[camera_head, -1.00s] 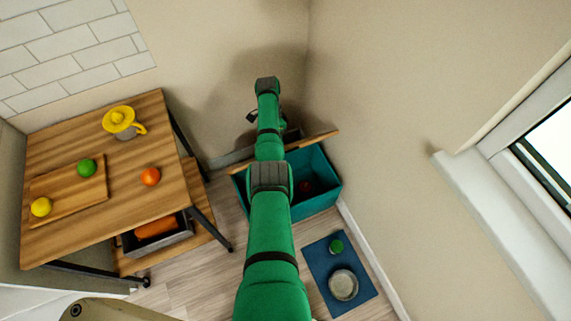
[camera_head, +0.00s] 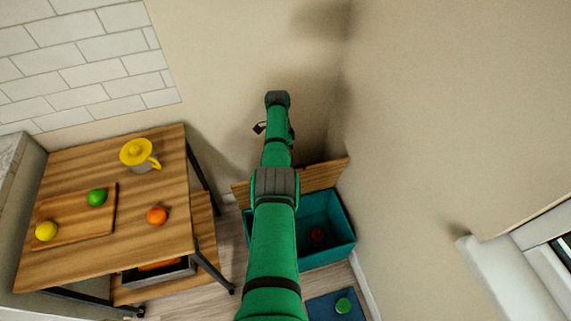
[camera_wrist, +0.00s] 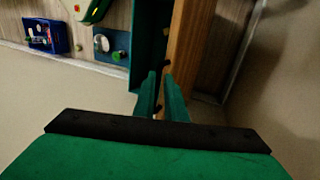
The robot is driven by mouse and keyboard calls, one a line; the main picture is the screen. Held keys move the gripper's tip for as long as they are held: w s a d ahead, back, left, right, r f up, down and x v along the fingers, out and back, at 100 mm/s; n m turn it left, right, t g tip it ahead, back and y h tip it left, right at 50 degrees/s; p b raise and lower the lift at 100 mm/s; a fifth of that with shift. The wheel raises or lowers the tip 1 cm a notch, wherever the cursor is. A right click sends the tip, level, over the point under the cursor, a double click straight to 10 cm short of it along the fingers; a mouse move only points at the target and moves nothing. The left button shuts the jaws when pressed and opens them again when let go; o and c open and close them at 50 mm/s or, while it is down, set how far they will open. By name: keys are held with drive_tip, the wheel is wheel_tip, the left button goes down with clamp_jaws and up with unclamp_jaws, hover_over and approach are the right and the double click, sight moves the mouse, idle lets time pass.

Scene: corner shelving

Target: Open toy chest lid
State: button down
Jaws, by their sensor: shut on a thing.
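The toy chest (camera_head: 331,256) is a teal box in the corner, with its top open and a red thing (camera_head: 317,234) inside. Its wooden lid (camera_head: 322,175) stands raised along the back edge, its broad face showing on both sides of my arm. In the wrist view the lid (camera_wrist: 183,45) is a wooden strip beside the teal chest wall (camera_wrist: 147,50). My gripper (camera_wrist: 163,92) is shut on the lid, its two green fingers at the lid's edge.
A blue mat (camera_head: 322,305) with a green thing (camera_head: 343,305) lies before the chest. Walls stand close behind and right.

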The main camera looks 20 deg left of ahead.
drive_tip(key=x, duration=0.3)
drive_tip(key=shift+s, duration=0.35)
drive_tip(key=c, duration=1.9)
unclamp_jaws()
drive_tip(key=shift+w, duration=0.15)
drive_tip(key=shift+w+r, duration=0.15)
drive_tip(key=shift+r, duration=0.05)
drive_tip(key=v, duration=1)
drive_tip(key=shift+w+r, duration=0.2)
drive_tip(key=shift+r, duration=0.05)
